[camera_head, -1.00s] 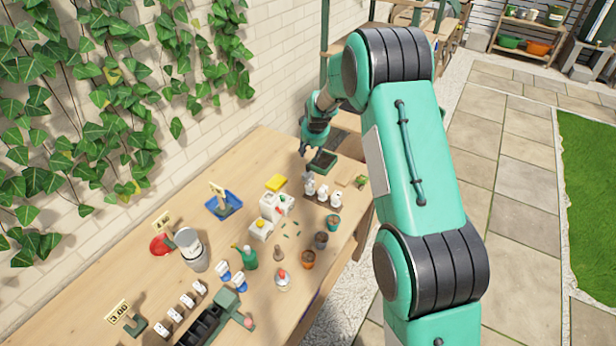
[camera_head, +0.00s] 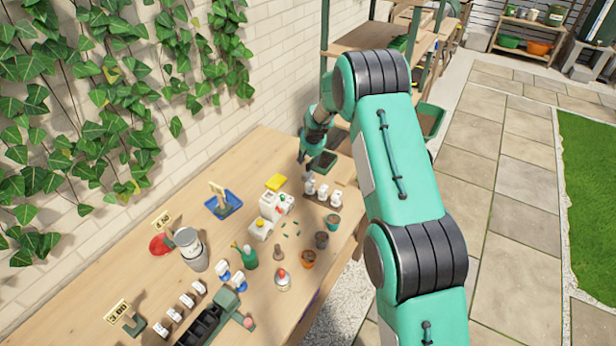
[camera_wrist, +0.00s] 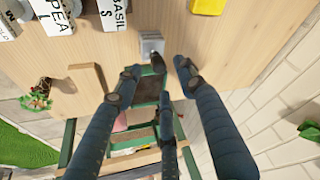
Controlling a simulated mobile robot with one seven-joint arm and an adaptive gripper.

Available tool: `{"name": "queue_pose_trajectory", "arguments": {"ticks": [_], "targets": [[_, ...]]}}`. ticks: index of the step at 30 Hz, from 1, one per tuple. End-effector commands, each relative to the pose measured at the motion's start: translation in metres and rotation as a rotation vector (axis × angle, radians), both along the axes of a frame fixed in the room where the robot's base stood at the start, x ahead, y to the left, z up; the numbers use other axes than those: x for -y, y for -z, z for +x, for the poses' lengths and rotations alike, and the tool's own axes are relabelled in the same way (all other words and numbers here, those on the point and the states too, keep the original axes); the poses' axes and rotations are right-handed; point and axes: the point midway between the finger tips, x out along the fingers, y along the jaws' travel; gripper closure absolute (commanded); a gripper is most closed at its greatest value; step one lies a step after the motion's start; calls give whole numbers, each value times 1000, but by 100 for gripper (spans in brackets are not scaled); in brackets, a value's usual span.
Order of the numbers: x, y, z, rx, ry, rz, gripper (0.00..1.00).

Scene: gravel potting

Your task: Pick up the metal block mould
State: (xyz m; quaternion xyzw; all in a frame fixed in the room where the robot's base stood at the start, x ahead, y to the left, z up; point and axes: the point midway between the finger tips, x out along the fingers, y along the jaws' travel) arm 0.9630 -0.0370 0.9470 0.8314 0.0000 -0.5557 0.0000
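The metal block mould (camera_wrist: 152,43) looks like a small grey square block on the wooden bench in the wrist view. It lies just beyond my fingertips, near the white BASIL packet. My gripper (camera_wrist: 157,69) has its three dark fingers spread apart with nothing held between them. In the head view my gripper (camera_head: 303,158) points down over the far end of the bench, beside the dark tray. There I cannot clearly make out the mould, which is small and close to the fingers.
The white BASIL packet (camera_wrist: 113,15) and a yellow block (camera_wrist: 208,5) are near the mould. A dark green-edged tray (camera_wrist: 147,88) shows behind my fingers. A wooden strip (camera_wrist: 88,82) and a small plant (camera_wrist: 37,95) lie left. The brick wall (camera_wrist: 285,95) is right.

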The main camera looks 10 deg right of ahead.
Motion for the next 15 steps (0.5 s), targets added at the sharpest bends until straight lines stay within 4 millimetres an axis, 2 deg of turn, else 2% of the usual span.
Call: {"name": "queue_pose_trajectory", "arguments": {"ticks": [4,15], "targets": [[0,7,3,1,0,0,60],[0,8,3,0,0,0,60]]}}
